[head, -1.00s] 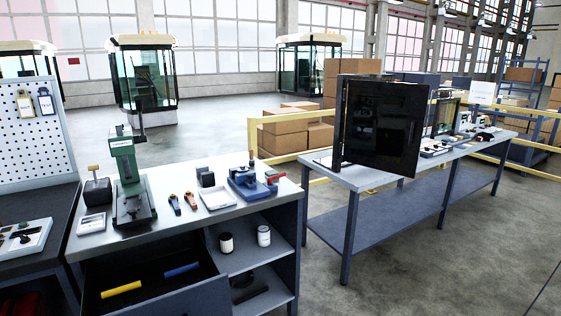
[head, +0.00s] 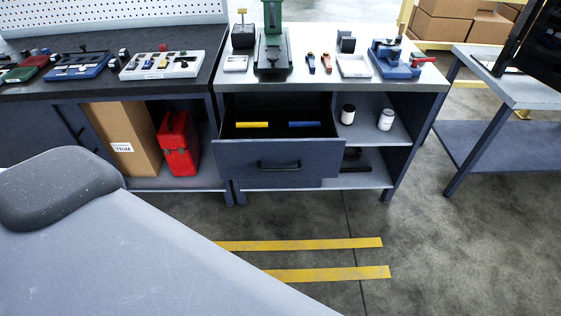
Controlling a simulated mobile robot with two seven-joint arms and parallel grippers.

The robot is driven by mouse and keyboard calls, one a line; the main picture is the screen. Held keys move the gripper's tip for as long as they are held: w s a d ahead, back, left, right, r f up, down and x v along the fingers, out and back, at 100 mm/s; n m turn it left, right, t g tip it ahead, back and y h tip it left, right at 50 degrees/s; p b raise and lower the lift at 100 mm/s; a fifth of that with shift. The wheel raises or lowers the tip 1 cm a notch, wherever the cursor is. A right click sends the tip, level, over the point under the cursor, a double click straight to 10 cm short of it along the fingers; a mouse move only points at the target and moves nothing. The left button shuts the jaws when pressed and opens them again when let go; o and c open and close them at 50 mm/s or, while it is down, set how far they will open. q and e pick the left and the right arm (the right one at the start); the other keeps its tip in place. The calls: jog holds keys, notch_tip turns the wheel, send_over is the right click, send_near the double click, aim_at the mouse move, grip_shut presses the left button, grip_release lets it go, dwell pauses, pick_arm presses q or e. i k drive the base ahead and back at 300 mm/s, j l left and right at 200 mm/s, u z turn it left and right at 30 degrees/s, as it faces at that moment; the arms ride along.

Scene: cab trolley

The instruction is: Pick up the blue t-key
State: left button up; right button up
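A short blue bar (head: 304,124), the only blue thing that could be the t-key, lies in the open drawer (head: 279,159) under the workbench. Only a straight blue length of it shows, so I cannot make out a T shape. A similar yellow bar (head: 252,125) lies to its left, apart from it. The drawer is pulled out, with a dark handle (head: 279,166) on its front. Neither of my grippers is in view.
The benchtop above holds a green press (head: 273,50), two orange-handled tools (head: 318,63), a white tray (head: 354,66) and a blue vise (head: 394,58). Two jars (head: 386,119) stand on the right shelf. A red case (head: 178,144) stands at left.

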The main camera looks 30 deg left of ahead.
aim_at(292, 124)
jog(key=i+j+z, duration=0.15)
jog(key=j, duration=0.55)
jog(key=j+z, duration=0.2)
jog(key=j, duration=0.5)
jog(key=j+z, duration=0.15)
jog(key=j, duration=0.55)
jog(key=j+z, duration=0.15)
jog(key=j, duration=0.55)
jog(key=k+j+z, duration=0.15)
jog(key=j, duration=0.55)
jog(key=j+z, duration=0.2)
jog(key=j, duration=0.5)
jog(key=k, duration=0.05)
